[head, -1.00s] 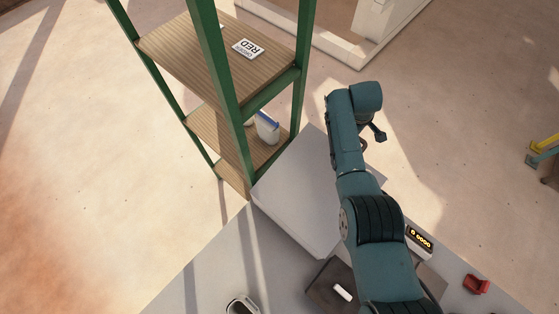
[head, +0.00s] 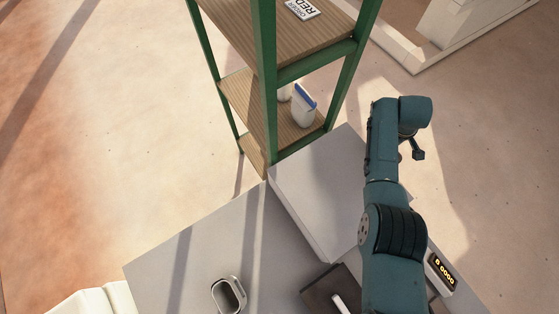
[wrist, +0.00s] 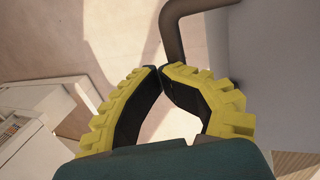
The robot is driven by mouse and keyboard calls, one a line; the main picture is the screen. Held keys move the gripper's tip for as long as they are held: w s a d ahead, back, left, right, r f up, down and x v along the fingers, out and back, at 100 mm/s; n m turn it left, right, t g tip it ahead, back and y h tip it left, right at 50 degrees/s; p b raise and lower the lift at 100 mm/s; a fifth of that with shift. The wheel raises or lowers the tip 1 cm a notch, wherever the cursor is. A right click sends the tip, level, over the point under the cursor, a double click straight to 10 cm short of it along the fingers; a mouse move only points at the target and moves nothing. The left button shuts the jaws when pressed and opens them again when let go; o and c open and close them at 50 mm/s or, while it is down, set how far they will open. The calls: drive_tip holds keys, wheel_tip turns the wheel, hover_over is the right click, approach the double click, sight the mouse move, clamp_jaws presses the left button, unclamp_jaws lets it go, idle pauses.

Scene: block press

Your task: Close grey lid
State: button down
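A large light-grey, flat-topped box-like piece (head: 318,190) stands at the table's far corner in the head view, partly hidden behind my arm. I cannot tell for sure whether it is the grey lid. In the wrist view a plain grey surface (wrist: 275,65) fills the right side, with a brown bent bar like a handle (wrist: 174,32) beside it. My gripper (wrist: 160,72) has yellow ribbed fingers with their tips together and nothing seen between them. The bar lies beyond the fingertips, apparently not gripped. In the head view my arm hides most of the gripper.
A green-framed shelf (head: 264,80) with white containers (head: 304,108) stands behind the table (head: 190,255). An open metal container (head: 229,295), a dark brown plate (head: 325,288) and a digital display (head: 441,270) are near the front. Floor right of my arm looks clear.

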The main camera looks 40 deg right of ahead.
drive_tip(key=shift+s+a+f, duration=0.15)
drive_tip(key=shift+a+f, duration=0.2)
drive_tip(key=shift+f, duration=0.35)
drive_tip(key=d+r+p, duration=0.2)
drive_tip(key=d+r, duration=0.1)
drive_tip(key=r, duration=1.2)
drive_tip(key=shift+p, duration=0.4)
drive_tip(key=shift+d+r, duration=0.1)
drive_tip(key=shift+w, duration=0.2)
